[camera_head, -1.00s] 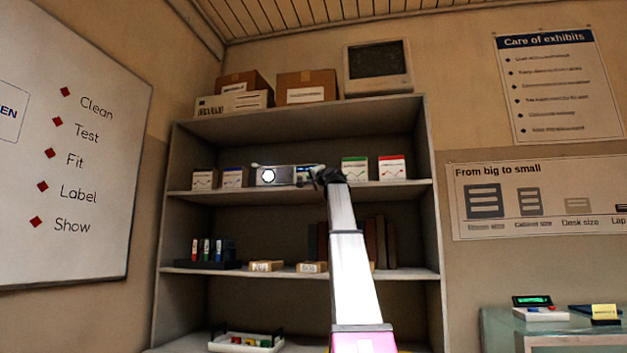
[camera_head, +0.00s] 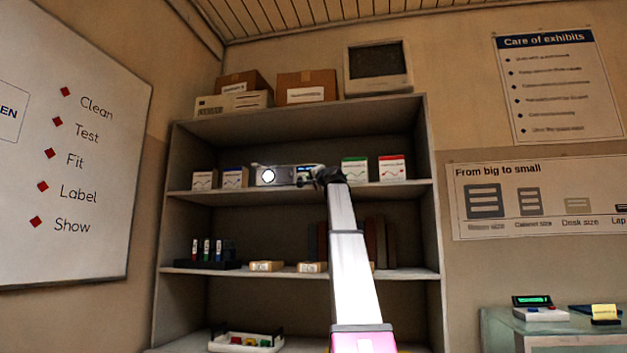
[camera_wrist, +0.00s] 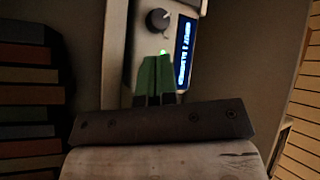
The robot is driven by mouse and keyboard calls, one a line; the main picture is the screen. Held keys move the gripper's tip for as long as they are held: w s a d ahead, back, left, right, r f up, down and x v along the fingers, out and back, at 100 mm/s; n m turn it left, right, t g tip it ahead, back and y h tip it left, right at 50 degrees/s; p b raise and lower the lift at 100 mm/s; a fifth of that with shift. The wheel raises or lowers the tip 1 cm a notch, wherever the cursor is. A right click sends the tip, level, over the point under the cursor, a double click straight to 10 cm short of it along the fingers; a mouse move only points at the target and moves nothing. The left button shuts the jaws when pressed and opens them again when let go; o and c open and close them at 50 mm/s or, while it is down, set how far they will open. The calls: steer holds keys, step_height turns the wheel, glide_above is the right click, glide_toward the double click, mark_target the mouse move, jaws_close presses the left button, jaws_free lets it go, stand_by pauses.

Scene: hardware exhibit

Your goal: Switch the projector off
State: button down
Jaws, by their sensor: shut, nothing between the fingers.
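The projector (camera_head: 275,177) is a pale box on the upper shelf, and its round lens glows white. In the wrist view the control face of the projector (camera_wrist: 142,45) has a dark round knob (camera_wrist: 158,20), a small green light (camera_wrist: 162,52) and a lit blue display (camera_wrist: 185,52). My gripper (camera_wrist: 157,60) is shut and empty, with its green fingertips right by the green light. I cannot tell whether the tips touch the face. In the head view my arm's dark end covers the projector's right side.
Small boxes (camera_head: 355,169) stand on the same shelf on both sides of the projector. The shelf unit's boards (camera_head: 300,115) lie above and below. Books (camera_wrist: 30,85) show at left in the wrist view. A monitor (camera_head: 377,70) and cartons stand on top.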

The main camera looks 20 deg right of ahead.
steer(key=shift+w+d, duration=0.1)
steer(key=shift+w, duration=0.05)
steer(key=shift+w+d, duration=0.15)
steer(key=shift+w, duration=0.05)
stand_by(0.3)
steer(key=shift+w+d+r, duration=0.4)
steer(key=shift+w+r, duration=0.05)
steer(key=shift+w, duration=0.15)
stand_by(0.7)
steer(key=shift+w+d, duration=0.1)
stand_by(0.5)
steer(key=shift+s+f, duration=0.15)
steer(key=shift+s, duration=0.05)
stand_by(0.3)
steer(key=s+a, duration=0.3)
steer(key=s, duration=0.2)
steer(key=shift+s+a+f, duration=0.15)
steer(key=shift+a+f, duration=0.15)
steer(key=shift+a, duration=0.1)
stand_by(0.9)
